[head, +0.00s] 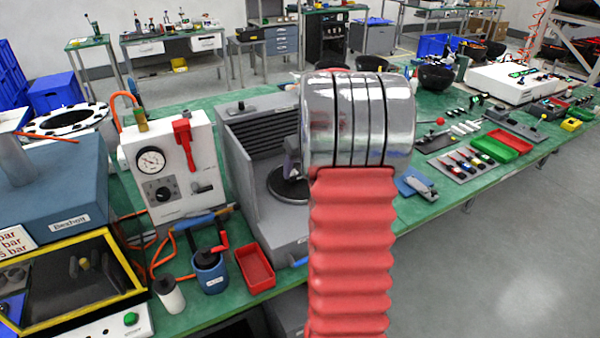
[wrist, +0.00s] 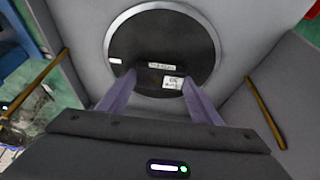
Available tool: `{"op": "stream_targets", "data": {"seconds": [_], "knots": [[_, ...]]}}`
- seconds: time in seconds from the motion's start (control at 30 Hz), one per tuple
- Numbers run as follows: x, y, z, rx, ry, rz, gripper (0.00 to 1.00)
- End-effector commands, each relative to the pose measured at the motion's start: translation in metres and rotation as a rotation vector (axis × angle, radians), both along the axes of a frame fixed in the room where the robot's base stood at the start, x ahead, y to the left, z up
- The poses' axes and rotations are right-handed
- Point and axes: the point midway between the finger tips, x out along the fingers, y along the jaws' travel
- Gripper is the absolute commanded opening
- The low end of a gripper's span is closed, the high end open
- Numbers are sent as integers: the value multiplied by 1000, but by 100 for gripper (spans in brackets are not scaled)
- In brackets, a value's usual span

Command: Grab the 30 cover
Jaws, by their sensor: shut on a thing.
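A round black cover (wrist: 150,45) with a silver rim lies on the grey floor of a fixture in the wrist view. It bears several small pale labels, too small to read surely; I cannot confirm a 30. In the head view the cover (head: 284,184) shows in the grey fixture, partly hidden by my arm. My gripper (wrist: 158,78) reaches over the cover's near part, one purple-grey finger at each side, and is shut on it. The exact contact is hard to see. In the head view my gripper (head: 293,160) is mostly hidden behind my arm.
Tools and trays (head: 502,146) lie to the right.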

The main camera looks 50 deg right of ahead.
Motion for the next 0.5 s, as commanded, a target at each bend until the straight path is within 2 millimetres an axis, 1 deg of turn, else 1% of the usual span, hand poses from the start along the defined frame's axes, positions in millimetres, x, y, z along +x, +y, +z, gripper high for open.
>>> {"op": "stream_targets", "data": {"seconds": [0.03, 0.3, 0.4, 0.5], "knots": [[1, 0, 9, -3, -3, -1, 37], [0, 0, 56, -3, -2, 0, 37], [1, 0, 70, -2, -2, 1, 37], [0, 0, 79, -2, -1, 1, 37]]}}
